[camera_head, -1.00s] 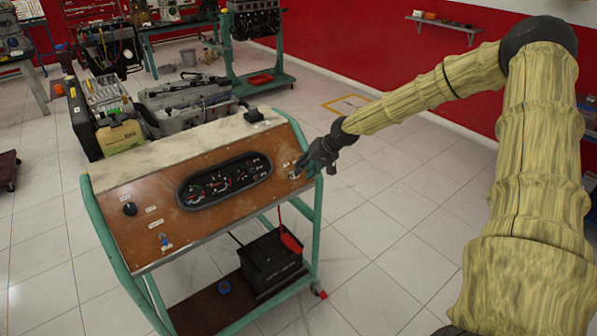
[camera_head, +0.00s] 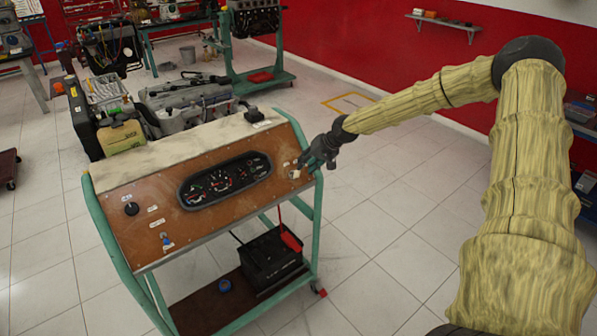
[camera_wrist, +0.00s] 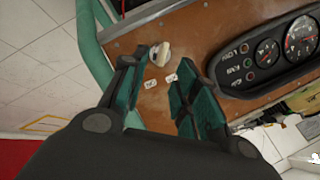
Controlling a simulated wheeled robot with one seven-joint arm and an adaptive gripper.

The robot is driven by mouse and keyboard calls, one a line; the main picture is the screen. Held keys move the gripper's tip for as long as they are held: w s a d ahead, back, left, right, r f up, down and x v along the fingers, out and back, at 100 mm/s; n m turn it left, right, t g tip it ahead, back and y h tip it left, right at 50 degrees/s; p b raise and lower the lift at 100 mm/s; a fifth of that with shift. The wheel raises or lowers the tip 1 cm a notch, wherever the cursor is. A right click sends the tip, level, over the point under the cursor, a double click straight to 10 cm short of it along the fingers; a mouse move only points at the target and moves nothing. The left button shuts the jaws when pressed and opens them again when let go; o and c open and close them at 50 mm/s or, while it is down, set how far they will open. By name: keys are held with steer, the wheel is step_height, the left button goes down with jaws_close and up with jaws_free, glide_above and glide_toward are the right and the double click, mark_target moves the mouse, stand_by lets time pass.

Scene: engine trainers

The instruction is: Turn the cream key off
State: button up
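The cream key (camera_wrist: 161,54) sits on the brown panel (camera_wrist: 203,28) near its edge, in the wrist view. In the head view it is a small pale spot (camera_head: 294,174) at the panel's right end. My gripper (camera_wrist: 154,72) is open, with its two green-padded fingers apart. The key shows just past the gap between the fingertips, closer to the left finger. I cannot tell whether that finger touches it. In the head view my gripper (camera_head: 308,163) is at the panel's right end, beside the key. Nothing is held.
A gauge cluster (camera_head: 226,181) is set in the panel. A black knob (camera_head: 131,209) and a blue switch (camera_head: 166,242) are on its left part. The green frame (camera_head: 318,215) runs close by the gripper. A black battery (camera_head: 272,262) stands on the lower shelf. Floor to the right is clear.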

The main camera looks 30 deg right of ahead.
mark_target(297, 173)
steer(key=shift+p+x, duration=0.75)
steer(key=shift+x, duration=2.55)
jaws_close()
